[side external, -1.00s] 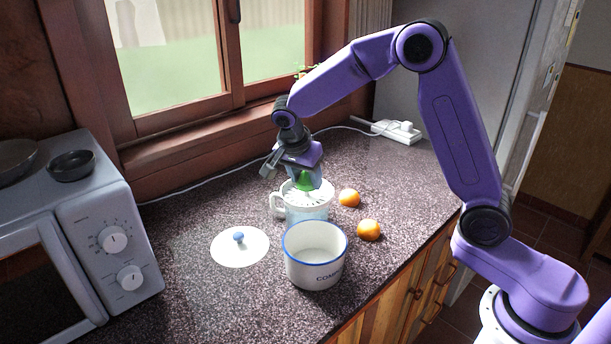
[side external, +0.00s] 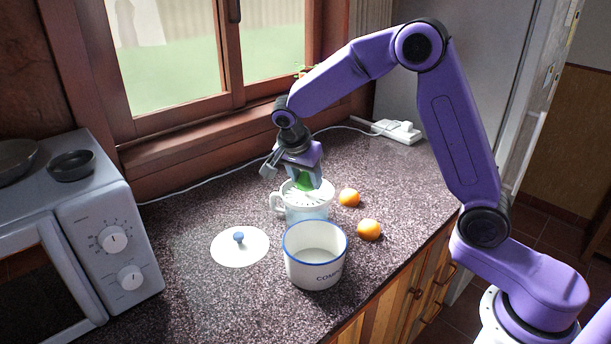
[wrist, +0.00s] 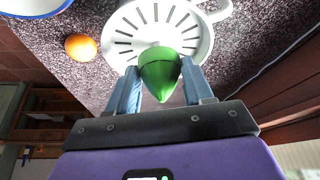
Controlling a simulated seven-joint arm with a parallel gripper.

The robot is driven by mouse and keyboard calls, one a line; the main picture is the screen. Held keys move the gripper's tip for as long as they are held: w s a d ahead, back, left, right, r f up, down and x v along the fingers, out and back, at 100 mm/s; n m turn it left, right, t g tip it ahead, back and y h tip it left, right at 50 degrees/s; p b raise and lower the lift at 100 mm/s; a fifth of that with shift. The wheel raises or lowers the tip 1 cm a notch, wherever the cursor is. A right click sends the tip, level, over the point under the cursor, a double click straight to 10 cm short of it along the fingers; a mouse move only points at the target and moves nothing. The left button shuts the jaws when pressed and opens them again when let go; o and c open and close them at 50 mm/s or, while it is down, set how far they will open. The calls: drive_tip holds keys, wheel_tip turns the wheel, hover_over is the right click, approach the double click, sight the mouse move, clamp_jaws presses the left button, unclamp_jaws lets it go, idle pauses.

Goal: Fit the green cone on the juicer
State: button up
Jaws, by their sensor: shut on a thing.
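The green cone (wrist: 160,72) is held between the two fingers of my gripper (wrist: 157,90), which is shut on it. The juicer (side external: 306,205) has a white slotted strainer top, a handle on its left side and a pale blue see-through jug. In the side view the green cone (side external: 304,181) is right over the middle of the strainer, with my gripper (side external: 305,184) above it. In the wrist view the slotted strainer (wrist: 128,38) lies behind the cone. Whether the cone's base touches the strainer I cannot tell.
A white pot with a blue rim (side external: 315,271) stands in front of the juicer. Its lid (side external: 240,247) lies to the left. Two oranges (side external: 349,198) (side external: 369,230) are to the right. A microwave (side external: 90,235) is at far left; a power strip (side external: 397,131) lies at the back.

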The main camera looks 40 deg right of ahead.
drive_tip(key=shift+f, duration=1.45)
idle(2.0)
drive_tip(key=o, duration=1.5)
drive_tip(key=shift+c, duration=0.2)
drive_tip(key=shift+r, duration=3.55)
drive_tip(key=s+a+n+y, duration=0.1)
drive_tip(key=s+a+n, duration=0.2)
drive_tip(key=s+n, duration=0.45)
drive_tip(key=s+a+n+y, duration=0.2)
drive_tip(key=s+n, duration=0.4)
drive_tip(key=s, duration=0.2)
drive_tip(key=s+d+n+y, duration=0.1)
drive_tip(key=s+d+n, duration=0.1)
drive_tip(key=s+n, duration=0.4)
drive_tip(key=s+d+f+n+g, duration=0.1)
drive_tip(key=s+n, duration=0.6)
drive_tip(key=s, duration=0.6)
drive_tip(key=shift+s+d+f+y, duration=0.2)
drive_tip(key=shift+s+d+y, duration=0.15)
drive_tip(key=shift+y, duration=0.05)
